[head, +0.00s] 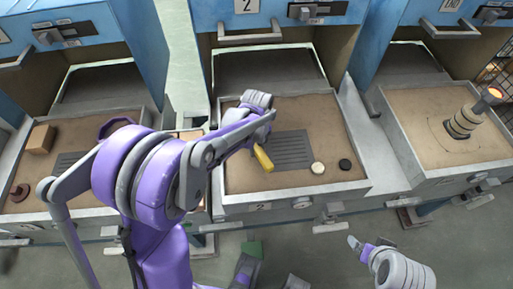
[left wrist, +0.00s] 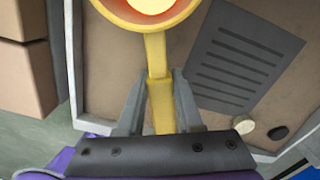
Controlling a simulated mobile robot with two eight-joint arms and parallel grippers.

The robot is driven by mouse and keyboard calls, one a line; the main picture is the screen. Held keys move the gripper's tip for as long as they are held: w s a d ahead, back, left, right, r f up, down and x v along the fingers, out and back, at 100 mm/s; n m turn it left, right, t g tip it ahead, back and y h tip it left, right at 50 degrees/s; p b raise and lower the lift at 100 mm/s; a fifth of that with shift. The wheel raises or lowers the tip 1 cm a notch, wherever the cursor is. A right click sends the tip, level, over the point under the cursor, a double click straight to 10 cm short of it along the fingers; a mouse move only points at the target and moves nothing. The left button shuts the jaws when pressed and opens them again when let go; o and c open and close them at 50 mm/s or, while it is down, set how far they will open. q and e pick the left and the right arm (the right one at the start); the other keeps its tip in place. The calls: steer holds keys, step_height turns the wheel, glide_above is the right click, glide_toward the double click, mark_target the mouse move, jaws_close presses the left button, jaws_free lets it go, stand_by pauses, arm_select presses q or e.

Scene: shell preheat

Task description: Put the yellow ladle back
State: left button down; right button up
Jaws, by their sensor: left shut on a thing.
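The yellow ladle (left wrist: 157,52) is in my left gripper (left wrist: 160,85), whose two fingers close on its handle in the left wrist view. Its bowl, at the top of that view and cut by the edge, has a bright glowing inside. In the head view a short yellow part of the ladle (head: 263,159) shows over the middle sand tray (head: 240,178); my left arm hides the rest. My right gripper (head: 357,243) is low at the right, in front of the trays, and looks empty; its finger gap is not clear.
The middle tray has a slotted grey plate (head: 292,150), a white disc (head: 318,168) and a black disc (head: 345,164). The right tray holds stacked rings (head: 463,122) beside a glowing cup (head: 492,95). A tan block (head: 40,139) is in the left tray. Blue cabinets stand behind.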

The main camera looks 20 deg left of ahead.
arm_select(q)
steer(key=shift+f, duration=0.2)
steer(key=c, duration=0.6)
jaws_free()
steer(key=shift+r, duration=0.1)
steer(key=shift+o, duration=0.2)
